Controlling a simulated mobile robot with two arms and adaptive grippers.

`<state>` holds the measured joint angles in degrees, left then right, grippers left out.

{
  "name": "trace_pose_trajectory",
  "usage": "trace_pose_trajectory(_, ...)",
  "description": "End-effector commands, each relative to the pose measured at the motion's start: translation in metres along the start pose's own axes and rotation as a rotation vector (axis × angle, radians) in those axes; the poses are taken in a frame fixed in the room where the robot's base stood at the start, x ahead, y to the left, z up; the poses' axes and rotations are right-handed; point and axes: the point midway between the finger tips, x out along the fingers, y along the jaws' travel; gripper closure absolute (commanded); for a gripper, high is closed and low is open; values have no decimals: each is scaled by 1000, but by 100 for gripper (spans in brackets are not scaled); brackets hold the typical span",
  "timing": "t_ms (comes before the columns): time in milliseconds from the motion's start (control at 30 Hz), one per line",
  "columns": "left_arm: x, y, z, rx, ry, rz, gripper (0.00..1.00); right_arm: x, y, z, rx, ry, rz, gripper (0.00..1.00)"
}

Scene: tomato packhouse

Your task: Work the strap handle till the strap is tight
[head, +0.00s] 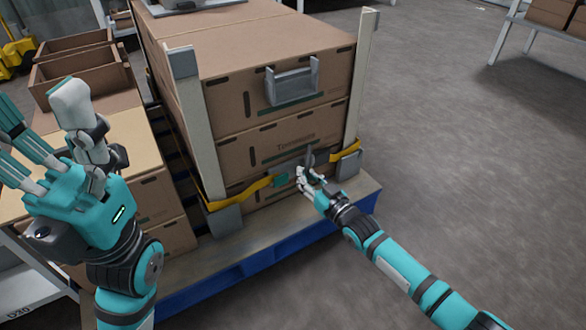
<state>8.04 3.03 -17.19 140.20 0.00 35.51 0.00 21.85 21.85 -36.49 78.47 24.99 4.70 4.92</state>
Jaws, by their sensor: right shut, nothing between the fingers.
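A yellow strap (240,193) runs round the lower part of the carton stack (285,135), over grey corner pads. Its left part bows downward; a shorter part shows right of the buckle. A ratchet buckle with a teal part (281,179) sits at the front, with a dark grey handle (308,156) standing up beside it. My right gripper (308,181) is shut and empty, close to the handle's lower end; I cannot tell if they touch. My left gripper (48,135) is raised at the left, fingers spread, away from the strap.
The stack stands on a wooden pallet with a blue side (270,255), between pale corner posts (362,80). A grey bracket (291,84) is on the upper carton. Open cartons (80,65) stand at the left. The floor (470,150) at the right is clear up to a shelf.

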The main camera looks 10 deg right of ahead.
Motion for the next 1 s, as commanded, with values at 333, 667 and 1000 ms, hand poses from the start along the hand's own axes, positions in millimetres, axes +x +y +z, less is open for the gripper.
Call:
trace_pose_trajectory(333,-3,-1,2,-3,-18,-7,21,-8,-4,3,7,0,-15,100)
trace_pose_trajectory(667,-3,-1,1,-3,-17,-7,21,-8,-4,3,7,1,-15,100)
trace_pose_trajectory(1000,-3,-1,1,-3,-17,-7,21,-8,0,3,4,-1,-10,62)
